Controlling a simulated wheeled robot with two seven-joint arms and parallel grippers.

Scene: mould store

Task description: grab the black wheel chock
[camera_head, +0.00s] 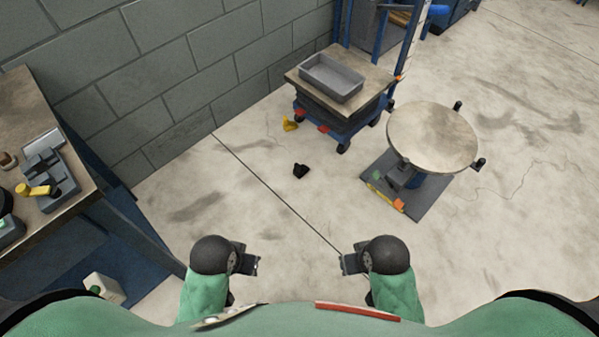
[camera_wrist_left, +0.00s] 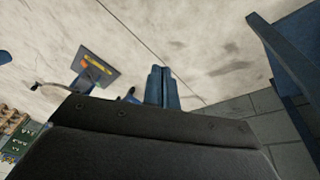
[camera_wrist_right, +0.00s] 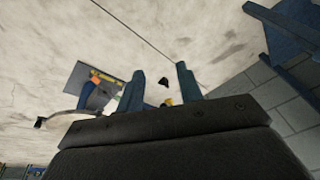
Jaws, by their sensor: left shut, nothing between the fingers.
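The black wheel chock (camera_head: 300,171) lies on the concrete floor near the middle of the head view, in front of the wheeled cart. It also shows small in the right wrist view (camera_wrist_right: 164,82), beyond and between the fingertips. My left gripper (camera_head: 259,265) is shut and empty; its fingers (camera_wrist_left: 158,68) meet in the left wrist view, where I cannot see the chock. My right gripper (camera_head: 342,264) is open and empty, its fingers (camera_wrist_right: 160,70) apart. Both grippers are well short of the chock and touch nothing.
A yellow chock-like piece (camera_head: 290,124) lies by the cart (camera_head: 372,97), which carries a grey tray (camera_head: 331,92). A round-topped stand (camera_head: 432,135) is at right. A workbench (camera_head: 68,221) is at left, a block wall (camera_head: 180,75) behind. Floor around the chock is clear.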

